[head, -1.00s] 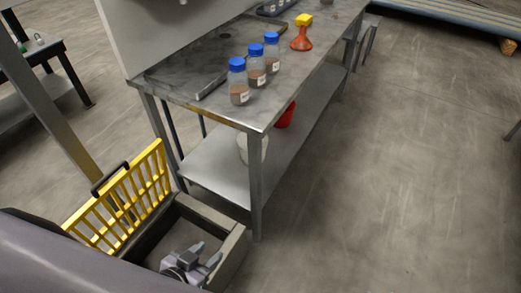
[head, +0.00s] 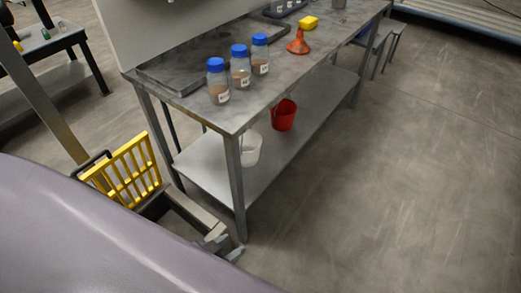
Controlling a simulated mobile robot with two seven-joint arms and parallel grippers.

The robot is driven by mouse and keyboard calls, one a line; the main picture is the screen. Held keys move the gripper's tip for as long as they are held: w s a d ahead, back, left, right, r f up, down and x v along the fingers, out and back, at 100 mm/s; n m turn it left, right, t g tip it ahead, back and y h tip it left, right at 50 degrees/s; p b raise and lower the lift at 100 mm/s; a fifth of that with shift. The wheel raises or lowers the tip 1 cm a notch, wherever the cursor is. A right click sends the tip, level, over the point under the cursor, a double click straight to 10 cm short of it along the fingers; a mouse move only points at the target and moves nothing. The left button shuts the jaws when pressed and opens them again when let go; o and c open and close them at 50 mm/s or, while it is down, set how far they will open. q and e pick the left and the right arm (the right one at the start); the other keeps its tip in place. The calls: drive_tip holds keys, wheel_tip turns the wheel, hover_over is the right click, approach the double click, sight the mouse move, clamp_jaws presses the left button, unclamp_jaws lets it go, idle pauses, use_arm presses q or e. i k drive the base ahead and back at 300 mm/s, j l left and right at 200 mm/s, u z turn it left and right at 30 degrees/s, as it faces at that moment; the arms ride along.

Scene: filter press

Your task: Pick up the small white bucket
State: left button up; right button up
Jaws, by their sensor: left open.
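The small white bucket (head: 251,152) stands on the lower shelf of the steel table, just behind the near front leg, which hides part of its left side. My left gripper (head: 226,247) is at the lower middle of the head view, low in front of that table leg. It is open and empty, and it is apart from the bucket. My grey arm hides part of it. My right gripper is not in view.
A red bucket (head: 284,116) stands behind the white one on the lower shelf (head: 205,165). Three blue-capped bottles (head: 241,68) and an orange funnel (head: 299,42) are on the tabletop. A yellow slatted panel (head: 128,172) stands left. The floor at right is clear.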

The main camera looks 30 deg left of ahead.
sight(251, 142)
drive_tip(key=i+l+z, duration=0.25)
drive_tip(key=i+l, duration=0.35)
drive_tip(key=i+l+z, duration=0.1)
drive_tip(key=i, duration=1.05)
drive_tip(key=i+u, duration=0.35)
drive_tip(key=i+l+u, duration=0.2)
drive_tip(key=i+u, duration=0.4)
drive_tip(key=u, duration=0.2)
drive_tip(key=i+u, duration=0.15)
drive_tip(key=u, duration=0.25)
drive_tip(key=i+l+u, duration=0.1)
drive_tip(key=u, duration=0.25)
drive_tip(key=i+u, duration=0.3)
drive_tip(key=u, duration=0.15)
drive_tip(key=i+l+u, duration=0.1)
drive_tip(key=i+u, duration=0.15)
drive_tip(key=u, duration=0.25)
